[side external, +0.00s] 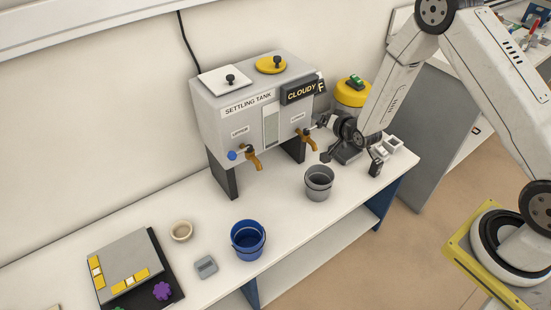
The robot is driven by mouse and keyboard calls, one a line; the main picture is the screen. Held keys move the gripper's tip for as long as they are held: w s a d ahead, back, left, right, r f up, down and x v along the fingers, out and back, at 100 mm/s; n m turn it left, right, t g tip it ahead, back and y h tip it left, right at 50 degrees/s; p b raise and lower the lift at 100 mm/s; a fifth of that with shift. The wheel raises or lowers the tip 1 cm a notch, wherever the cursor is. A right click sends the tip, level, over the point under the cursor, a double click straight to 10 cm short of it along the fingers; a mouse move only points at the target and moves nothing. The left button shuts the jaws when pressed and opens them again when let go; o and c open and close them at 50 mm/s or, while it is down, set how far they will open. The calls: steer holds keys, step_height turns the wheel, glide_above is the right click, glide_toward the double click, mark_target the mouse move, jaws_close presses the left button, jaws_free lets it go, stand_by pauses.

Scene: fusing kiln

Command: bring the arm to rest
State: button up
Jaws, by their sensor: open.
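My gripper (350,156) is at the right end of the white bench, just right of the settling tank (235,110). It is small and dark in this view, and its jaws are open. I see nothing held in it. It is close to the right brass tap (307,140); I cannot tell whether they touch. A grey bucket (318,184) stands on the bench below and left of my gripper, apart from it. My arm reaches in from the upper right.
A yellow-topped container (352,92) stands behind my wrist. A blue bucket (248,240), a small beige bowl (181,231), a grey block (206,266) and a dark-edged panel (125,265) lie to the left. The tank's sign reads CLOUDY (301,91).

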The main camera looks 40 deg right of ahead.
steer(key=s+a+r+n+g, duration=0.2)
steer(key=s+r+n+g, duration=0.1)
steer(key=s, duration=0.5)
steer(key=s+a+r+n+g+y, duration=0.1)
steer(key=s+a+r+n+g, duration=0.1)
steer(key=s, duration=0.6)
steer(key=s+a+r+n+g, duration=0.2)
steer(key=s+r+n+g, duration=0.2)
steer(key=s+r, duration=0.3)
steer(key=shift+s+a+r+g+y, duration=0.3)
steer(key=shift+s+a+r+g, duration=0.1)
steer(key=shift+s+g, duration=0.35)
